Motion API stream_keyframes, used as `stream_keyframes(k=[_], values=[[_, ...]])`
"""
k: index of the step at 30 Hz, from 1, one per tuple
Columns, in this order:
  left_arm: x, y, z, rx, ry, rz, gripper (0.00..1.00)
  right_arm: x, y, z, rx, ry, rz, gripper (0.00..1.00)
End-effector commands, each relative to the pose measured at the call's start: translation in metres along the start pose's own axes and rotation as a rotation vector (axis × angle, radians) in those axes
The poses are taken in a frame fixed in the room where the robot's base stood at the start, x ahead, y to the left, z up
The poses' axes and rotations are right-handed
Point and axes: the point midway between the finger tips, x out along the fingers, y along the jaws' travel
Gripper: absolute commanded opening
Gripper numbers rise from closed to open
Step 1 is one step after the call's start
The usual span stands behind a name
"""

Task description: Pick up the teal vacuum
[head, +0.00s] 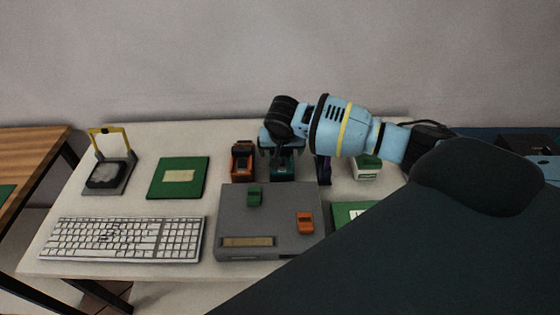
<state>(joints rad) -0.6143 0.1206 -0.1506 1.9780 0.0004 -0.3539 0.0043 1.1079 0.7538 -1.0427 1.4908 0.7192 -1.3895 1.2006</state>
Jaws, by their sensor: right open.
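A small teal item (282,172), which I take to be the teal vacuum, stands on the white table behind the grey box. Its upper part is hidden by my right gripper (282,151), which points down right over it. The gripper is open, with its fingers close to the top of the teal item. I cannot tell whether they touch it or reach around it. My left gripper is not in view.
An orange-and-black item (242,161) stands close left of the teal one, a purple item (324,171) close right. The grey box (270,212) is in front, bearing small green and orange pieces. A keyboard (120,239) lies front left. A white-and-green container (367,168) is further right.

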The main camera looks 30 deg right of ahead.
Motion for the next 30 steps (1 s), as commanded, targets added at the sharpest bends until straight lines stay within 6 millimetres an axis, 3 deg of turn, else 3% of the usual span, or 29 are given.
stream_keyframes(k=[4, 12, 26, 30], values=[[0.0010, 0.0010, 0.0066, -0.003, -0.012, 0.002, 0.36, 0.0160, 0.0004, 0.0020, -0.002, -0.003, 0.002, 0.89], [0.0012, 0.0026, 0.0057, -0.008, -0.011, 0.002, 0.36, 0.0166, 0.0000, 0.0007, -0.001, 0.000, -0.001, 0.89], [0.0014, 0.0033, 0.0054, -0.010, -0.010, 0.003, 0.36, 0.0166, 0.0001, 0.0010, -0.001, 0.000, 0.000, 0.31], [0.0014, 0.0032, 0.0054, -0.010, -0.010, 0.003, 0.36, 0.0159, -0.0002, 0.0001, -0.001, 0.001, -0.002, 0.31]])
